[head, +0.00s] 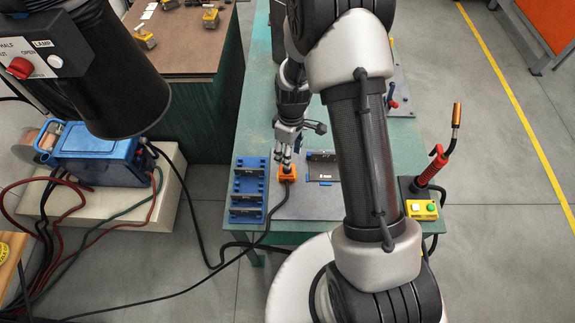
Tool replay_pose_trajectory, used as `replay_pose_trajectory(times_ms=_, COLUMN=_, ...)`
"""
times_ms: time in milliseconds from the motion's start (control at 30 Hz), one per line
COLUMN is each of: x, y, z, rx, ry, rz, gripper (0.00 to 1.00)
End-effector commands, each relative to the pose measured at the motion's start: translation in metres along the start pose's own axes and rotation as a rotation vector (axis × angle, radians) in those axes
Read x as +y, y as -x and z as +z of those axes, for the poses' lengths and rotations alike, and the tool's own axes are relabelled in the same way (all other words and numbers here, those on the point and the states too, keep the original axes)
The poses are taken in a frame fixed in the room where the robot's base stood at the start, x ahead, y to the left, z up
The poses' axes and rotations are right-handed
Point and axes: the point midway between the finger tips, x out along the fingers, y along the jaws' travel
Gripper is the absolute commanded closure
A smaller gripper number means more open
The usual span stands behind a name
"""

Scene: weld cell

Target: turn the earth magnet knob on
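The earth magnet (287,176) is a small orange block on the green table, with a black cable running off it. My gripper (286,161) points down right above it, its fingertips at the top of the block. The fingertips look close together, but whether they are shut on the knob cannot be made out. The knob itself is hidden or too small to tell, so its position cannot be read.
A blue rack (248,190) stands just left of the magnet, and a dark plate (322,170) lies to its right. A welding torch (433,165) stands at the table's right edge by a yellow button box (421,210). A black hood (110,80) hangs at upper left.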

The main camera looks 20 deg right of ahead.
Motion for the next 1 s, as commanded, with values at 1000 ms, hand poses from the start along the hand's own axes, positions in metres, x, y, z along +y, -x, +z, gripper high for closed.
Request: replay_pose_trajectory(times_ms=1000, x=0.0, y=-0.068, z=0.0, rx=0.0, ry=0.0, rz=0.001, gripper=0.72)
